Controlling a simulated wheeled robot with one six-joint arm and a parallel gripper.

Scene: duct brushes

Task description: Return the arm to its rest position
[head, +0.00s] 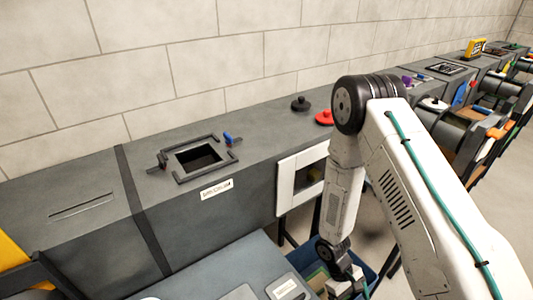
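My white arm with black joints and a green cable rises from the lower right of the head view and bends down at its elbow. My gripper (345,286) is at the bottom edge, low in front of the duct, near a blue bin. It is small, dark and partly cut off, so I cannot tell whether its fingers are open or whether it holds anything. The grey duct (235,252) runs along the wall. A square opening (198,159) with a dark frame is on its top, with a blue-handled clamp (230,140) beside it.
A white-framed opening (287,186) is in the duct's front side. A black knob (300,104) and a red knob (324,118) sit on top. The blue bin (372,279) stands below. Other stations (470,52) line the wall at right. Floor at far right is clear.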

